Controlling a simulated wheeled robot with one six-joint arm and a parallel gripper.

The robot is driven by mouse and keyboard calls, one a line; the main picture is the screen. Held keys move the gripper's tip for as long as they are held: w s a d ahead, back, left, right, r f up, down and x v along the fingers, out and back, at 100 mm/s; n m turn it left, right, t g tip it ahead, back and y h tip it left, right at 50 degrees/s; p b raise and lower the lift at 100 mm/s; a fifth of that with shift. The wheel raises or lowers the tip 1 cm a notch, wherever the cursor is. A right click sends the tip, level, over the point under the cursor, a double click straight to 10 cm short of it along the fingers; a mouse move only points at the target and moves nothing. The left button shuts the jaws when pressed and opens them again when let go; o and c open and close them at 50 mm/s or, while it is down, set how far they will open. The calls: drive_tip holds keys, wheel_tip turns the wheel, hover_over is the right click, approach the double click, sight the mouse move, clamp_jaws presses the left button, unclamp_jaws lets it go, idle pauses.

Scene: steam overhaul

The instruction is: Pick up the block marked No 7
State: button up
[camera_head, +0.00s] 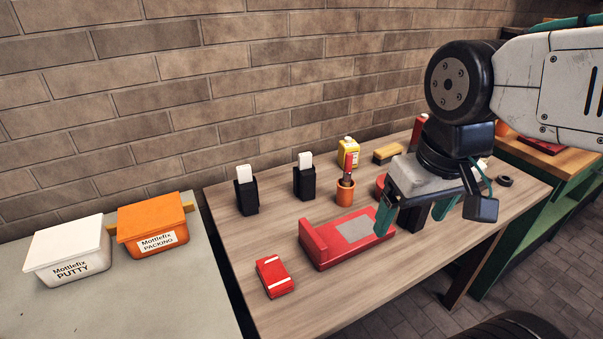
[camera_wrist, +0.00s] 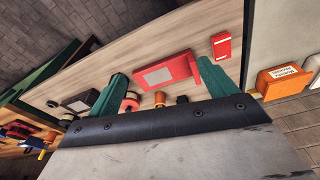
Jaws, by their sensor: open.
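No marking "No 7" can be read in either view. Two upright black blocks with white pieces sticking out of their tops stand on the wooden bench, one at the left (camera_head: 247,197) and one nearer the middle (camera_head: 304,183). A third dark block (camera_head: 413,219) shows partly behind my gripper; a dark block with a pale top (camera_wrist: 80,102) lies left of the fingers in the wrist view. My gripper (camera_head: 415,212) is open and empty above the right part of the bench. Its two teal fingers also show in the wrist view (camera_wrist: 162,75).
A red tray with a grey plate (camera_head: 318,257) and a red box (camera_head: 273,277) lie at the front. An orange cup (camera_head: 345,193), yellow bottle (camera_head: 348,153) and brush (camera_head: 387,153) stand behind. White (camera_head: 68,250) and orange tubs (camera_head: 153,222) sit left. A brick wall backs the bench.

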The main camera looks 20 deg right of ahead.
drive_tip(key=w+f+t, duration=0.3)
drive_tip(key=w+f, duration=0.1)
drive_tip(key=w, duration=0.7)
drive_tip(key=w+f+t, duration=0.2)
drive_tip(key=w+f, duration=0.2)
drive_tip(key=w, duration=0.7)
drive_tip(key=n+t+y, duration=0.1)
drive_tip(key=t, duration=0.5)
approach(305, 173)
drive_tip(key=w+f, duration=0.1)
drive_tip(key=w+d+f, duration=0.1)
drive_tip(key=w, duration=0.1)
drive_tip(key=shift+w+f, duration=0.15)
drive_tip(key=shift+f, duration=0.15)
drive_tip(key=shift+w+a+f+t, duration=0.2)
drive_tip(key=shift+w+f+t, duration=0.1)
drive_tip(key=shift+w+f, duration=0.15)
drive_tip(key=x, duration=0.7)
drive_tip(key=shift+w, duration=0.15)
drive_tip(key=c, duration=1.3)
drive_tip(key=shift+c, duration=1.1)
drive_tip(key=shift+r, duration=0.15)
